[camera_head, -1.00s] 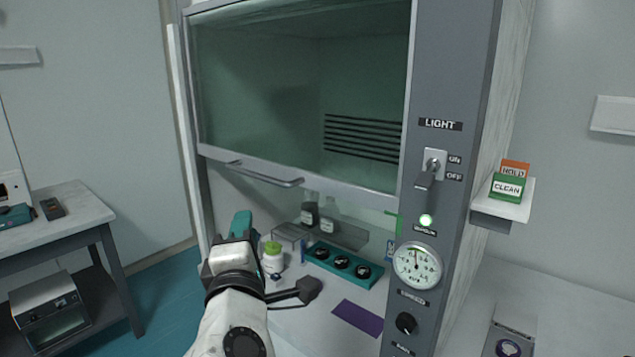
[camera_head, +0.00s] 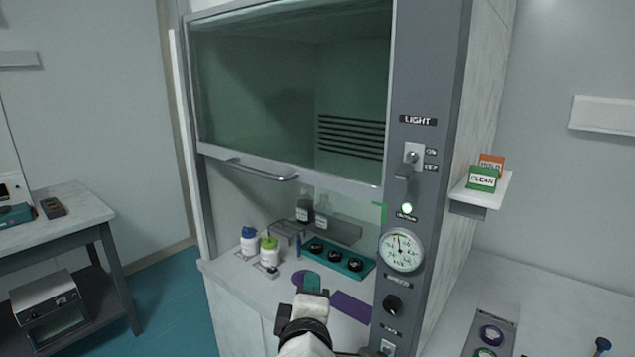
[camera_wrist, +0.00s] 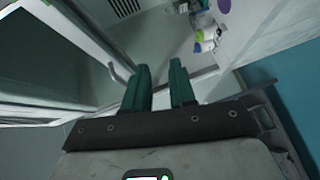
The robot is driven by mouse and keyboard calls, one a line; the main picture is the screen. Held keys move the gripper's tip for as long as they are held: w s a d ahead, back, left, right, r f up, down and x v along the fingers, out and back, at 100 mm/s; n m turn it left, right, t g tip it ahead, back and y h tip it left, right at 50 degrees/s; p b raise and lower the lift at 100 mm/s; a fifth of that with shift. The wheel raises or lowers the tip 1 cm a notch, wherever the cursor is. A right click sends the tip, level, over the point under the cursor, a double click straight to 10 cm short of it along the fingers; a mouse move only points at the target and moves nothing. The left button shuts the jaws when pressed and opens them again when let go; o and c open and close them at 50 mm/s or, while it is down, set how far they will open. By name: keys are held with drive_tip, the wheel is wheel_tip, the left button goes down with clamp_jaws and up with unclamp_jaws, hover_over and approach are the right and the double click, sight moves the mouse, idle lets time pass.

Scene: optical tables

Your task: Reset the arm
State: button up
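My gripper (camera_head: 309,284) shows at the bottom middle of the head view, in front of the fume hood's work surface. In the wrist view, its two green fingers (camera_wrist: 161,88) stand apart with a gap between them and nothing in the gap. Beyond the fingertips the wrist view shows the hood's sash handle (camera_wrist: 117,73) and its work surface (camera_wrist: 158,40).
The hood's raised glass sash has a handle (camera_head: 262,172). Inside stand a green-capped bottle (camera_head: 269,250), a blue-capped bottle (camera_head: 250,240) and a teal rack (camera_head: 335,260). A purple mat (camera_head: 351,307) lies near the gauge panel. A side bench (camera_head: 75,207) stands left.

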drive_tip(key=s+d+f+m+g+h, duration=0.1)
drive_tip(key=s+d+f+m+g, duration=0.35)
drive_tip(key=s+d+f, duration=0.45)
drive_tip(key=s+d+f+m+g+h, duration=0.1)
drive_tip(key=s+d+f+m+g, duration=0.35)
drive_tip(key=d+f, duration=0.8)
drive_tip(key=s+d+f+m+g, duration=0.2)
drive_tip(key=s+f, duration=0.1)
drive_tip(key=s, duration=0.5)
drive_tip(key=s+d+f+m+g+y, duration=0.1)
drive_tip(key=s+d+f+m+g, duration=0.1)
drive_tip(key=s, duration=0.7)
drive_tip(key=s+d+f+m+g+y, duration=0.1)
drive_tip(key=s+d+f+m+g, duration=0.1)
drive_tip(key=s, duration=0.6)
wheel_tip(320, 180, down, 2)
drive_tip(key=shift+s+d+f+m, duration=0.1)
drive_tip(key=shift+s+d+m, duration=0.2)
drive_tip(key=shift+d+m, duration=0.4)
drive_tip(key=shift+a, duration=0.1)
